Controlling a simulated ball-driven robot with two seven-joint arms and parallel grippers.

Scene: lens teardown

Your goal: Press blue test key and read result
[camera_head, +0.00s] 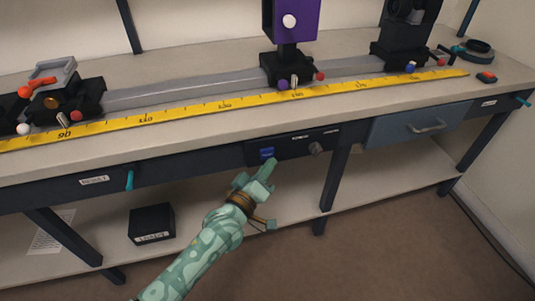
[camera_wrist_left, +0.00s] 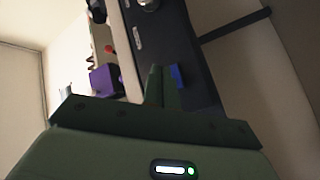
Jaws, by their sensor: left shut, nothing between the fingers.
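The blue test key (camera_head: 267,153) is on a dark control panel (camera_head: 292,147) under the bench's front edge. My left gripper (camera_head: 258,175) is shut and empty, just below and in front of the key in the head view. In the left wrist view the blue key (camera_wrist_left: 177,76) shows right beside the shut fingertips (camera_wrist_left: 160,72). I cannot tell whether they touch it. A grey knob (camera_head: 316,149) is to the right on the same panel. No readable result shows. My right gripper is not in view.
A yellow ruler (camera_head: 190,111) and a grey rail (camera_head: 180,90) run along the bench top. A purple block (camera_head: 291,22) stands on a mid-rail carriage. A black box (camera_head: 152,224) sits on the lower shelf. A bench leg (camera_head: 335,178) stands right of the panel.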

